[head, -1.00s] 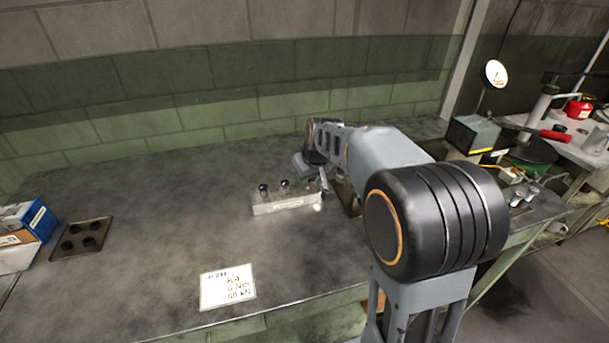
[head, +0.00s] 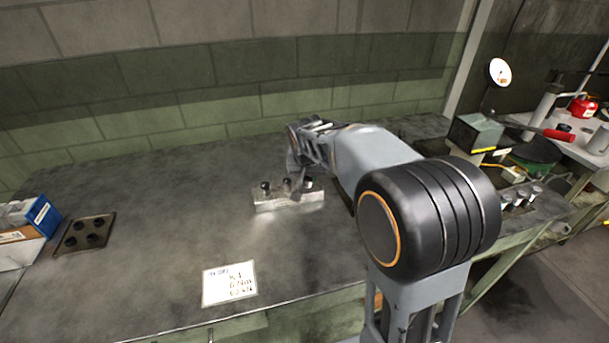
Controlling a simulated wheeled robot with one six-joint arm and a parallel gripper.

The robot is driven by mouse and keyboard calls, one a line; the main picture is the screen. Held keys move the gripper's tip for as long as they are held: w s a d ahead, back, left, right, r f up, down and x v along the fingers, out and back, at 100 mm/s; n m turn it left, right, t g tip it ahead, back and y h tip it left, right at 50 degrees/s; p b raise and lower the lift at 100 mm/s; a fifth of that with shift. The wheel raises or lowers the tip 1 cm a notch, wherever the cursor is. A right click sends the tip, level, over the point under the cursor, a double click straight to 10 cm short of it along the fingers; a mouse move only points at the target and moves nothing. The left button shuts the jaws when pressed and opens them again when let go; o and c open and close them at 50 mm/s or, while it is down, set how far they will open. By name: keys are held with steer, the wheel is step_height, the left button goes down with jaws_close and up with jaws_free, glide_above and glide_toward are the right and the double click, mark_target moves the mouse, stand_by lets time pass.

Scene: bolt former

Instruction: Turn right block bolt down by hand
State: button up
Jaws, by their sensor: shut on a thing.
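The pale metal block (head: 272,204) lies on the grey bench top, with a row of dark-headed bolts standing on it. The left bolt (head: 265,187) and the middle bolt (head: 287,184) show clear of the jaws. The right block bolt (head: 308,184) is at the block's right end. My gripper (head: 301,187) reaches down to that end from above and is shut on the right block bolt. The jaws are small here and partly merge with the bolt, so the exact grip and the bolt's depth cannot be told.
A white printed card (head: 229,284) lies in front of the block. A dark plate with several round holes or caps (head: 85,234) and a blue box (head: 42,215) are at the left. A grey-green device (head: 474,134) stands at the right.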

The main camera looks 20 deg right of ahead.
steer(key=shift+s+f, duration=0.1)
steer(key=shift+f, duration=0.05)
steer(key=o, duration=0.9)
steer(key=p+v, duration=0.1)
steer(key=v, duration=1.3)
